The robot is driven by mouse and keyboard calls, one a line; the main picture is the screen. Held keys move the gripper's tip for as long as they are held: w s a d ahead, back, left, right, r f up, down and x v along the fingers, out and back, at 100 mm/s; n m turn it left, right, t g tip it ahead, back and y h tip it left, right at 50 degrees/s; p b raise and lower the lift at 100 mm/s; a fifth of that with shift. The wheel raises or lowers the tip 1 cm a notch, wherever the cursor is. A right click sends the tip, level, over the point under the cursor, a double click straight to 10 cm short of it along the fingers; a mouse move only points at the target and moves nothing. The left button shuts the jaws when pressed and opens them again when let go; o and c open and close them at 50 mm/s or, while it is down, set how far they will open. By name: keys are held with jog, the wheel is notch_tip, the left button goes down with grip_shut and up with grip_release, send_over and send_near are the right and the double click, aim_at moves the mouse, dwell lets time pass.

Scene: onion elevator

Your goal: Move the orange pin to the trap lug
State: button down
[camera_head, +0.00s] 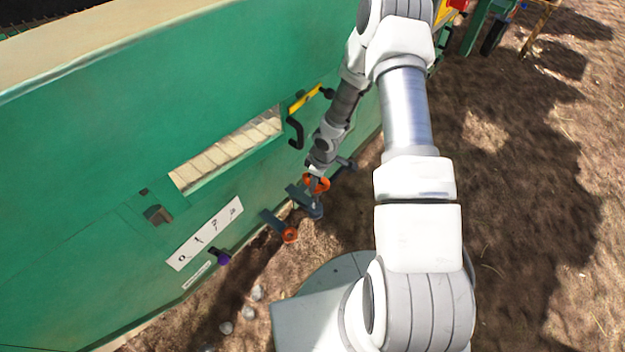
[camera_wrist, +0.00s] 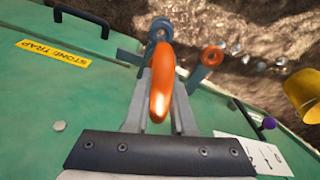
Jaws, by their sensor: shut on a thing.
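My gripper (camera_wrist: 160,75) is shut on the orange pin (camera_wrist: 161,80), which appears as a smooth, long orange body between the fingers. In the head view my gripper (camera_head: 316,180) is beside the green wall, with the orange pin (camera_head: 322,185) at its tip. A blue-grey lug with a round end (camera_wrist: 160,25) stands just beyond the pin; I cannot tell whether they touch. A blue-grey bar (camera_wrist: 128,57) sticks out on the label side. Which part is the trap lug is not marked clearly.
Another lug bears an orange ring (camera_head: 290,235). The green wall (camera_head: 90,130) has a yellow STONE TRAP label (camera_wrist: 54,52), a black handle (camera_head: 295,133), a white sign (camera_head: 204,234) and a purple knob (camera_head: 223,258). Pale stones (camera_head: 248,313) lie on open dirt ground.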

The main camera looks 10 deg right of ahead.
jog(key=shift+f, duration=0.45)
jog(key=shift+f+b, duration=3.7)
jog(key=shift+f, duration=0.65)
jog(key=c, duration=0.7)
grip_release()
jog(key=r+p, duration=0.2)
jog(key=r, duration=0.3)
jog(key=s+d+r+p, duration=0.1)
jog(key=r+p, duration=0.2)
jog(key=r, duration=0.3)
jog(key=d+r+p, duration=0.1)
jog(key=r+p, duration=0.1)
jog(key=r, duration=0.4)
jog(key=shift+s+r, duration=0.15)
jog(key=shift+s, duration=0.1)
